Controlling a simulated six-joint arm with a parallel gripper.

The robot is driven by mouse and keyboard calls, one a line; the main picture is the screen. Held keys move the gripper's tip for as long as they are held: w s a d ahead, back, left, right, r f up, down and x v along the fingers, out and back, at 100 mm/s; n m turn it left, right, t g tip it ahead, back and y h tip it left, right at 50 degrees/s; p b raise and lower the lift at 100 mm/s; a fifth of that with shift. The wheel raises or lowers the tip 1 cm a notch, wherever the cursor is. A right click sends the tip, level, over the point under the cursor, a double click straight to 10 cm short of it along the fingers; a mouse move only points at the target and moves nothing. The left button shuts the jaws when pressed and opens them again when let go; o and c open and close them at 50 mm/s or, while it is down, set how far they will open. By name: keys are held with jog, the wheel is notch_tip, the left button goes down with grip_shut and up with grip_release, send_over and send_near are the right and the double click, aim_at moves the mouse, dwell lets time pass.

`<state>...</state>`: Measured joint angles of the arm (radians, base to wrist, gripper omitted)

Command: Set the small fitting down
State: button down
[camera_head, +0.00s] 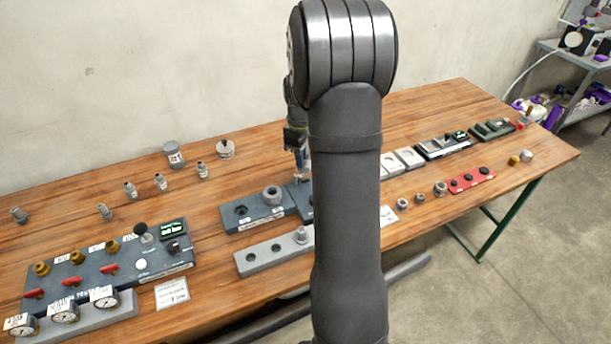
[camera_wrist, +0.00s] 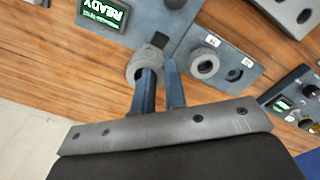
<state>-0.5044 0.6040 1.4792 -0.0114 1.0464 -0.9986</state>
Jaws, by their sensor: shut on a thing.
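My gripper (camera_wrist: 161,72) points down over the bench, its two blue fingers close together with a narrow gap. A small grey ring-shaped fitting (camera_wrist: 134,72) is at the fingertips; one finger overlaps its opening, and its near wall is partly hidden. It appears held by its wall. Whether its underside touches the dark block (camera_wrist: 150,17) with the READY display, I cannot tell. In the head view my gripper (camera_head: 300,168) is partly behind my arm, and the fitting cannot be made out there.
Beside it is a two-socket block (camera_wrist: 215,48) with a grey ring (camera_wrist: 205,63) in one socket and an empty hole. A light grey rack (camera_head: 265,256) lies in front. The gauge panel (camera_head: 85,270) stands left; a red tray (camera_head: 465,181) lies right. Several small fittings stand at the back left.

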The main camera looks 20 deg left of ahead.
jog(key=shift+n, duration=0.6)
jog(key=shift+s+a+f, duration=0.4)
jog(key=shift+a+f, duration=1.4)
jog(key=shift+a, duration=0.4)
jog(key=shift+s+a+f, duration=0.45)
jog(key=shift+a+f, duration=1.3)
jog(key=shift+a, duration=0.45)
jog(key=shift+s+a+f, duration=0.4)
jog(key=shift+a+f, duration=1.4)
jog(key=shift+a, duration=0.4)
jog(key=c, duration=1.9)
grip_release()
jog(key=shift+f, duration=0.2)
jog(key=o, duration=0.4)
jog(key=shift+r, duration=0.15)
notch_tip(320, 180, up, 11)
jog(key=shift+r, duration=0.1)
jog(key=o, duration=0.5)
jog(key=shift+s+r, duration=0.1)
jog(key=shift+r, duration=0.35)
jog(key=shift+c, duration=0.2)
